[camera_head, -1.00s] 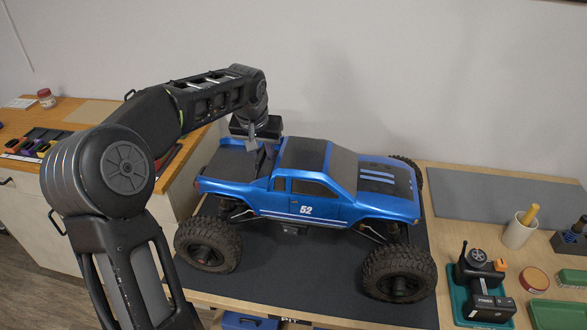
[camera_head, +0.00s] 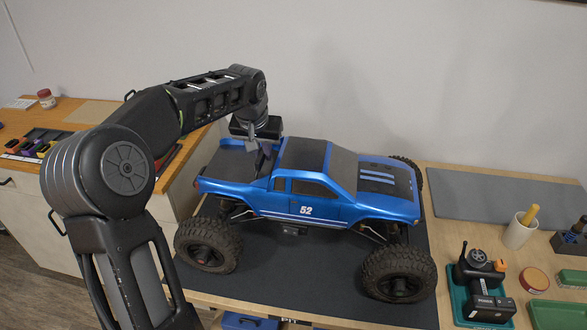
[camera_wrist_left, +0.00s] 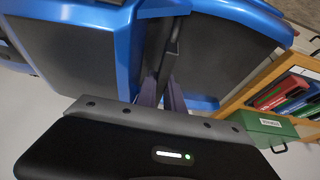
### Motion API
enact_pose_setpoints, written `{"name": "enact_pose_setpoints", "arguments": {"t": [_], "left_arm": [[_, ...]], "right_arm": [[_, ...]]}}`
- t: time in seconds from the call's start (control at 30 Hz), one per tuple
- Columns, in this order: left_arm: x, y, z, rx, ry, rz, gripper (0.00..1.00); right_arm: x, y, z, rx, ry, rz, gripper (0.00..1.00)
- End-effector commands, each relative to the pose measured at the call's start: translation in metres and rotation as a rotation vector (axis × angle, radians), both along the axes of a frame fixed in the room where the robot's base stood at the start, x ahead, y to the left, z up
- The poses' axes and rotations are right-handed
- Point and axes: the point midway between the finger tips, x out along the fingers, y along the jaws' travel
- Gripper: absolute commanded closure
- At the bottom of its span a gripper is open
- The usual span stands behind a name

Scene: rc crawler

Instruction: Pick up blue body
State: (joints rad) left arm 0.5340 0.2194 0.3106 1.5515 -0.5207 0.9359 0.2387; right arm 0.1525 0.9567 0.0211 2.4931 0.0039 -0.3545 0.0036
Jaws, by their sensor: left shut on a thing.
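The blue body (camera_head: 305,192) is a pickup-truck shell with a "52" on its door. It sits over the crawler's chassis and large black tyres (camera_head: 398,274) on a dark mat. My left gripper (camera_head: 259,160) comes down from above at the truck bed, just behind the cab. It is shut on the body there. In the left wrist view the blue body (camera_wrist_left: 130,52) fills the upper part, and the fingers (camera_wrist_left: 170,90) reach a dark bar between two dark panels. The exact contact is partly hidden. My right gripper is not in view.
A teal tray with a black tool (camera_head: 484,290) stands at the right, near a cup with a yellow handle (camera_head: 520,230). A grey mat (camera_head: 500,197) lies bare at the back right. A wooden counter (camera_head: 70,150) with small parts is at the left.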

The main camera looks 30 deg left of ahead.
Motion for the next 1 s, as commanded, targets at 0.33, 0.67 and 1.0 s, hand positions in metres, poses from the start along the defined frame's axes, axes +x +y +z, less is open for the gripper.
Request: {"name": "enact_pose_setpoints", "arguments": {"t": [0.33,0.67,1.0], "left_arm": [[-0.0001,0.0,-0.0001,0.0,0.0,0.0,1.0],[0.0003,0.0,0.0008,0.001,-0.002,0.0,1.0],[0.0,0.0008,0.0085,0.001,-0.001,0.001,1.0]], "right_arm": [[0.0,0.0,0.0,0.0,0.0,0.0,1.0],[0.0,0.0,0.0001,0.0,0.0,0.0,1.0],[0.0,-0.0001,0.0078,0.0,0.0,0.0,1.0]]}}
